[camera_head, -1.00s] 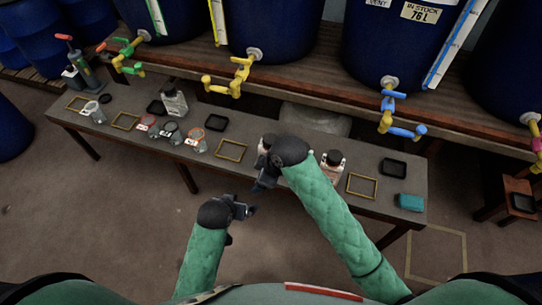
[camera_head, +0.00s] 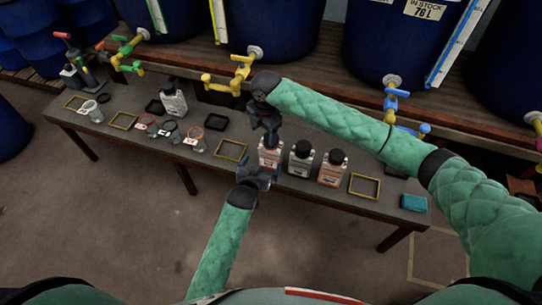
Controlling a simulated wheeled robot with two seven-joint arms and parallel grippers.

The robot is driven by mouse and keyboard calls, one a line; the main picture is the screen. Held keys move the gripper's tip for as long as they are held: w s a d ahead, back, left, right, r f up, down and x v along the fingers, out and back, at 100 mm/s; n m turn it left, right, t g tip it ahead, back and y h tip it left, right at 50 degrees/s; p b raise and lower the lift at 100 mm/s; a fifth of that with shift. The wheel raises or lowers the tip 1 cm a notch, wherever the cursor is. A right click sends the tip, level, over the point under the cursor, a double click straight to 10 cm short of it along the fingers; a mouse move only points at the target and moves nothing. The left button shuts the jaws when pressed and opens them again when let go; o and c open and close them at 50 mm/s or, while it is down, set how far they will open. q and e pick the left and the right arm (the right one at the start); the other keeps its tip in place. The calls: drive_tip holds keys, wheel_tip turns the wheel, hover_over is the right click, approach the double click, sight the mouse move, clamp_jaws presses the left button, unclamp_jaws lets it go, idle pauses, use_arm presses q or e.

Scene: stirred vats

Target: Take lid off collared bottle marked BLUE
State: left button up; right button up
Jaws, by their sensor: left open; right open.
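Three white bottles with black lids stand in a row on the bench: a left one (camera_head: 269,157) with a reddish label, a middle one (camera_head: 301,163) with a dark label and a right one (camera_head: 332,173) with a reddish label. Another dark-lidded bottle (camera_head: 174,104) stands farther left. The label words are too small to read, so I cannot tell which is marked BLUE. My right gripper (camera_head: 267,134) is open, just above the left bottle, and hides its top. My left gripper (camera_head: 265,178) is open, low at the front of that same bottle; I cannot tell whether it touches.
The grey bench (camera_head: 310,190) also holds yellow frames (camera_head: 364,187), black trays (camera_head: 215,122), several glass beakers (camera_head: 196,138) and a teal block (camera_head: 414,203). Behind it, blue vats with taps (camera_head: 236,84) stand on a wooden shelf.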

sight(271, 148)
use_arm(q)
drive_tip(key=shift+w+d+t+h, duration=0.35)
drive_tip(key=shift+w+d, duration=0.25)
drive_tip(key=shift+w, duration=0.35)
use_arm(e)
drive_tip(key=shift+n+h, duration=0.4)
drive_tip(key=shift+n, duration=0.1)
drive_tip(key=w+d, duration=0.2)
drive_tip(key=w, duration=0.1)
drive_tip(key=shift+w+d+r, duration=0.1)
drive_tip(key=shift+d+r, duration=0.2)
drive_tip(key=shift+r, duration=0.05)
use_arm(q)
drive_tip(key=shift+x, duration=3.8)
drive_tip(key=shift+a, duration=0.1)
drive_tip(key=c, duration=1.3)
drive_tip(key=shift+c, duration=0.4)
use_arm(e)
drive_tip(key=shift+o, duration=0.8)
drive_tip(key=shift+r+m, duration=1.5)
drive_tip(key=shift+r, duration=0.8)
wheel_tip(271, 148, down, 12)
drive_tip(key=shift+r, duration=0.15)
